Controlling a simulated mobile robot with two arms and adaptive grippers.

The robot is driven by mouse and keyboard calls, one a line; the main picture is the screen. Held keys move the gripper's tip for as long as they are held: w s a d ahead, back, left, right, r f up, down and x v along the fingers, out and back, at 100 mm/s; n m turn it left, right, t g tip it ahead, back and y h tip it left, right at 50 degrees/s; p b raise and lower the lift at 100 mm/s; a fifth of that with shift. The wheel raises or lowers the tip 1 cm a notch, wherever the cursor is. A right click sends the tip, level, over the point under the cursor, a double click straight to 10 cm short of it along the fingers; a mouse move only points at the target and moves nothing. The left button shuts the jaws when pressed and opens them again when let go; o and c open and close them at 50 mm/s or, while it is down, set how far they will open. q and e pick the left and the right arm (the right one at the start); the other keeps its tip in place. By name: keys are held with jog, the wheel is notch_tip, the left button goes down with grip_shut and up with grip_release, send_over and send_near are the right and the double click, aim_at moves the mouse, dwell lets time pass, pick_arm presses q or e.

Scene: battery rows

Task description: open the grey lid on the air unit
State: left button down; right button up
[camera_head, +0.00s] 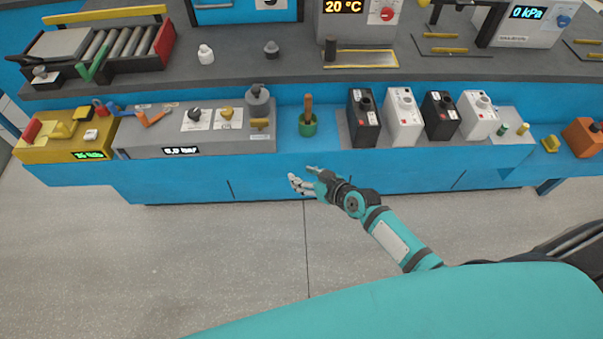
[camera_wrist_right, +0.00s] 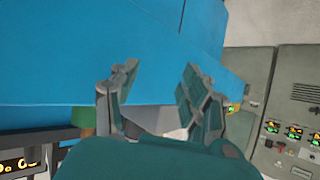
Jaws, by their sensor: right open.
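The grey unit with a bar display (camera_head: 195,145), which looks like the air unit, sits on the lower blue bench at the left. At its right end a round grey pot-like piece (camera_head: 257,103) with a knob on top looks like the lidded part; it appears closed, though it is small here. My right gripper (camera_head: 302,182) is open and empty, in front of the bench's blue face, below and to the right of that piece. In the right wrist view its spread fingers (camera_wrist_right: 150,85) have the blue panel beyond them. My left gripper is not in view.
A green pot with a brown handle (camera_head: 307,125) stands right of the unit. Several black and white battery-like boxes (camera_head: 403,118) stand farther right. A yellow unit (camera_head: 65,148) adjoins at the left. The grey upper shelf (camera_head: 230,68) lies behind. The floor (camera_head: 200,240) in front is clear.

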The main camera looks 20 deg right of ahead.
jog(key=shift+s+f, duration=0.15)
jog(key=shift+f, duration=0.2)
dwell(0.3)
